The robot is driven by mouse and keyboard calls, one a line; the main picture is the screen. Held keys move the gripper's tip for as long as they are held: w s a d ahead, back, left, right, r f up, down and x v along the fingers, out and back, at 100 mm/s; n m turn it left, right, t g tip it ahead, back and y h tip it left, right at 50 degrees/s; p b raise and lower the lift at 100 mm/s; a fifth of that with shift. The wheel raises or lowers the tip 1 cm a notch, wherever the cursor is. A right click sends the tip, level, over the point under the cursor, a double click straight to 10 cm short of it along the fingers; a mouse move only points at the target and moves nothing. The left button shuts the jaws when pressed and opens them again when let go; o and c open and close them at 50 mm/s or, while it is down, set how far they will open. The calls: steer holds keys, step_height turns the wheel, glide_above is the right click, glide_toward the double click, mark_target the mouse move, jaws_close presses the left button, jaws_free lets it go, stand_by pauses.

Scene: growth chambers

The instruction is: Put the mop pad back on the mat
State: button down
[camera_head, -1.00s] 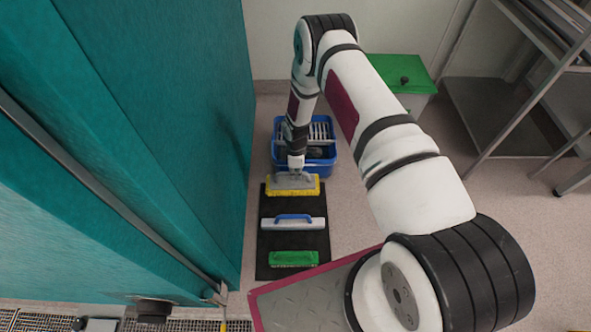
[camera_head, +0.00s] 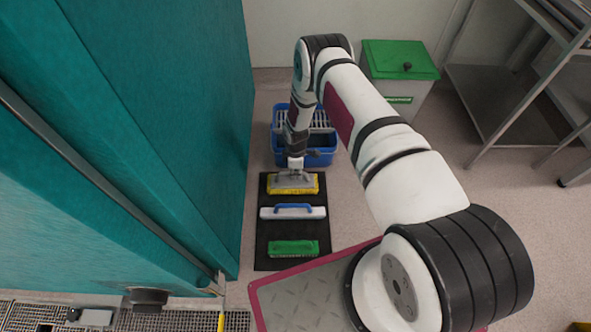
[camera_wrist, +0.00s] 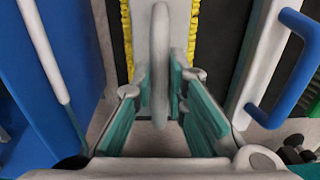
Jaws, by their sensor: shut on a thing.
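The mop pad (camera_head: 293,183) has a grey top and a yellow fringe. It is at the far end of the black mat (camera_head: 292,230), within the mat's outline in the head view. I cannot tell whether it touches the mat or hangs just above it. My gripper (camera_head: 295,168) points down over the pad. In the wrist view my gripper (camera_wrist: 160,85) is shut on the pad's upright grey grip (camera_wrist: 159,50), with a teal-lined finger on each side. The yellow fringe (camera_wrist: 127,40) shows beyond the fingers.
A white block with a blue handle (camera_head: 293,209) and a green brush (camera_head: 293,248) lie nearer on the mat. A blue bucket (camera_head: 322,157) stands just behind it. A teal wall (camera_head: 160,130) is close on the left. A green-lidded bin (camera_head: 400,60) and metal shelving stand right.

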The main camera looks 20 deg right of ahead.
steer(key=shift+f, duration=0.2)
steer(key=c, duration=1.5)
jaws_free()
step_height(320, 180, up, 12)
